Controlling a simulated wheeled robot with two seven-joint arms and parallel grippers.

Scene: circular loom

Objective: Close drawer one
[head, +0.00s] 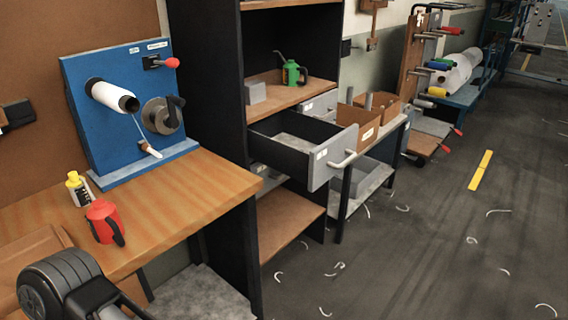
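A drawer with a grey front (333,158) stands pulled out of the dark cabinet (217,90) in the head view, so its inside shows. Its floor looks empty where I can see it. A pale bar handle (343,160) is on its front, with a small white label beside it. Whether this is drawer one cannot be read. Another grey drawer front (318,104) sits higher and further back, looking shut or nearly so. A dark part of my own arm shows at the bottom left, far from the drawers. No fingertips of either gripper can be made out.
A wooden bench (170,205) at the left carries a blue winding stand (118,80), a yellow bottle (77,188) and a red can (104,220). A green oil can (292,73) stands on the cabinet shelf. The floor (420,240) right of the drawer is open, with scattered thread scraps.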

